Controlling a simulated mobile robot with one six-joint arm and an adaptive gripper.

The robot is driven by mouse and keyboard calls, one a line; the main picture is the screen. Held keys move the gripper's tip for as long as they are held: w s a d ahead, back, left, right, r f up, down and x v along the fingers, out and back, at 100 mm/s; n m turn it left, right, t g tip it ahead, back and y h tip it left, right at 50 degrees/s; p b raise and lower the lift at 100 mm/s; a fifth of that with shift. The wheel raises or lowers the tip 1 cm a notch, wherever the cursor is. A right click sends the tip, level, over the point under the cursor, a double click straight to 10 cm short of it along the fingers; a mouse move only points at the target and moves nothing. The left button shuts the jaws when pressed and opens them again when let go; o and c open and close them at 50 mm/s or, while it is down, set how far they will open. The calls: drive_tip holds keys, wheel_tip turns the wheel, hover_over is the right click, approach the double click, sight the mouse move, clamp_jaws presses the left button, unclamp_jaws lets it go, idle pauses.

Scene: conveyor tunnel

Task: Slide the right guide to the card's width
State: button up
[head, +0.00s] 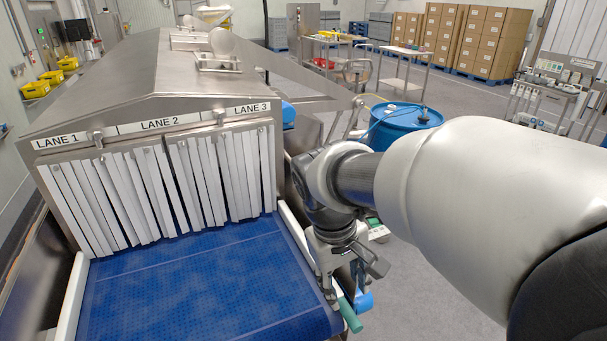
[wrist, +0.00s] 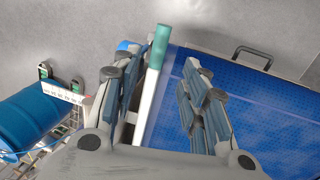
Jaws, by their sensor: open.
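The right guide is a white rail (head: 303,245) along the belt's right edge, with a teal-green end piece (head: 350,315). In the wrist view the guide (wrist: 148,95) runs up between my fingers to its teal end (wrist: 160,45). My gripper (head: 342,287) is open and pointed down at the guide's near end. In the wrist view my gripper (wrist: 160,72) has one finger on each side of the guide, with gaps showing. A white strip with small dark print (wrist: 62,93) lies left of my gripper in the wrist view; I cannot tell if it is the card.
The blue belt (head: 190,285) lies bare left of the guide. A left white rail (head: 72,300) borders it. White strip curtains (head: 160,190) hang from the steel tunnel (head: 150,75), under LANE 1, 2 and 3 labels. A blue drum (head: 405,125) stands beyond my arm.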

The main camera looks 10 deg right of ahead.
sight(349, 314)
drive_tip(key=f+b, duration=0.1)
drive_tip(key=f, duration=0.2)
drive_tip(key=d+f+b, duration=0.1)
drive_tip(key=f, duration=0.3)
drive_tip(key=d+f+b, duration=0.1)
drive_tip(key=f, duration=0.2)
drive_tip(key=shift+w+f, duration=0.2)
drive_tip(key=shift+w, duration=0.1)
drive_tip(key=shift+c, duration=0.5)
clamp_jaws()
